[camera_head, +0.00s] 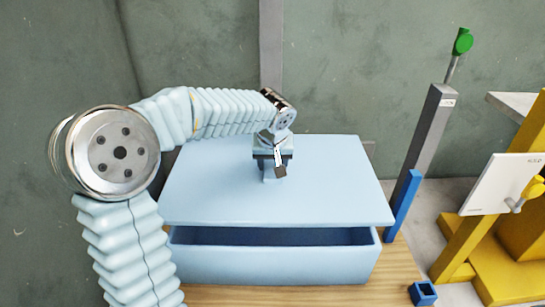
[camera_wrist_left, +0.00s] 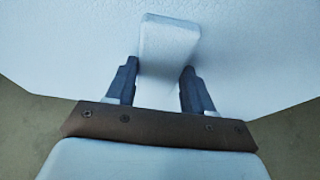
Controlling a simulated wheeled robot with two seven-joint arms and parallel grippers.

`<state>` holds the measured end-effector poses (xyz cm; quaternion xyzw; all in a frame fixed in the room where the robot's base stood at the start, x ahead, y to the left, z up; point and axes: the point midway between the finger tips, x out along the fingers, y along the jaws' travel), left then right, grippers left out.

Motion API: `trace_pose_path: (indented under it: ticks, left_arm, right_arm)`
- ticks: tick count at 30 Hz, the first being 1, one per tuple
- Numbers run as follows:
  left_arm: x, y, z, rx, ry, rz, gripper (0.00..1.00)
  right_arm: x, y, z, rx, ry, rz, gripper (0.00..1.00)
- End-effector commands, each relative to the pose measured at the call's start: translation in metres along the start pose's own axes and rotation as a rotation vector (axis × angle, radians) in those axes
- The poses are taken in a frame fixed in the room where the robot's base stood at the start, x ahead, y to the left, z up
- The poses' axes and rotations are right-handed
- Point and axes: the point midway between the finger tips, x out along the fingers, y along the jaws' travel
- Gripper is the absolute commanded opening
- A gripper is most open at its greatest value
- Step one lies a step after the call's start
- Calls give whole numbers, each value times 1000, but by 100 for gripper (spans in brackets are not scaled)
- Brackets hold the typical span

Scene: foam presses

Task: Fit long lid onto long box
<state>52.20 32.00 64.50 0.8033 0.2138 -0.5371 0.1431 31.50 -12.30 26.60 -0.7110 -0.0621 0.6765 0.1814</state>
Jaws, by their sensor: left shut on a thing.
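The long lid (camera_head: 330,190) is a flat light-blue slab over the long box (camera_head: 275,265), a light-blue box on the wooden table. The lid's front edge is above the box rim, with a dark gap showing into the box at the front. The lid's back and sides hide the rest of the rim, so I cannot tell whether it touches there. My left gripper (camera_head: 272,172) is at the lid's raised handle, shut on it. In the left wrist view the two fingers (camera_wrist_left: 158,85) stand on either side of the pale handle block (camera_wrist_left: 168,45). My right gripper is not in view.
A wooden table (camera_head: 395,275) carries the box. To the right stand a blue post (camera_head: 403,205), a small blue square socket (camera_head: 423,293), a grey lever with a green knob (camera_head: 463,42), and a yellow frame with a white plate (camera_head: 503,184). A grey-green wall is behind.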

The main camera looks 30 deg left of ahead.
Motion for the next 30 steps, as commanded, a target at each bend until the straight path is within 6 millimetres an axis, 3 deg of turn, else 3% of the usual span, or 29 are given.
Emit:
trace_pose_path:
  ticks: [12,30]
  left_arm:
    - [2,0,3,-1,-3,5,20]
    - [49,0,22,0,-2,4,20]
  right_arm:
    - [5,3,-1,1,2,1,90]
    - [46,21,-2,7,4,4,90]
